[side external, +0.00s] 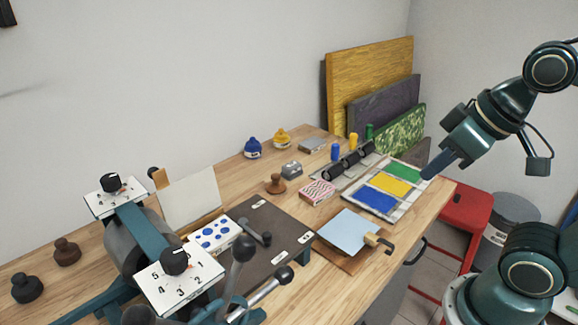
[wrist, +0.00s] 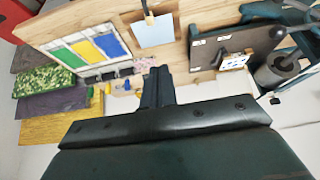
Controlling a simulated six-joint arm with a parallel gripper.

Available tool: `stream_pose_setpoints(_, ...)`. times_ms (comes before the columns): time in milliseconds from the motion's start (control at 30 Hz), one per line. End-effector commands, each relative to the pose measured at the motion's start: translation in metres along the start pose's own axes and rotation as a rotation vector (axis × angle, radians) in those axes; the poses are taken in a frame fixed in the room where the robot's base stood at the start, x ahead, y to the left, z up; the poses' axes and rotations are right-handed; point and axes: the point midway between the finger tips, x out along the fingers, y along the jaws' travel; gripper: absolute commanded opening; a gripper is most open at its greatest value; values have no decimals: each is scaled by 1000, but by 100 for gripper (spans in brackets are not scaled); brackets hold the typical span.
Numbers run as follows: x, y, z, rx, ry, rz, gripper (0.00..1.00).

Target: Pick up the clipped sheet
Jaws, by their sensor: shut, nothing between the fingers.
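The clipped sheet (side external: 345,231) is a pale blue square lying on a brown board near the table's front edge in the side view. A brass-coloured clip (side external: 378,242) sits at its right corner. The wrist view also shows the sheet (wrist: 153,33) near the top, with the clip (wrist: 149,17) on its upper edge. My gripper (side external: 428,176) is at the right in the side view, above the table's right end and well apart from the sheet. In the wrist view its fingers are together and empty.
A tray with blue, yellow and green panels (side external: 421,173) lies right of the sheet. A dark board (side external: 262,262) and a roller press (side external: 140,240) stand to the left. Painted panels (side external: 370,75) lean at the back wall. A red stool (side external: 464,212) stands beyond the table's right end.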

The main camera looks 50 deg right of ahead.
Motion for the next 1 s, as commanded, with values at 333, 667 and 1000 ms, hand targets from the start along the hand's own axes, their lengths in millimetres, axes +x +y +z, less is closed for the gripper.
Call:
stream_pose_setpoints(333,0,0,0,0,0,0,37)
stream_pose_setpoints(667,0,0,0,0,-1,0,45)
stream_pose_setpoints(1000,6,2,-12,-1,-78,4,45)
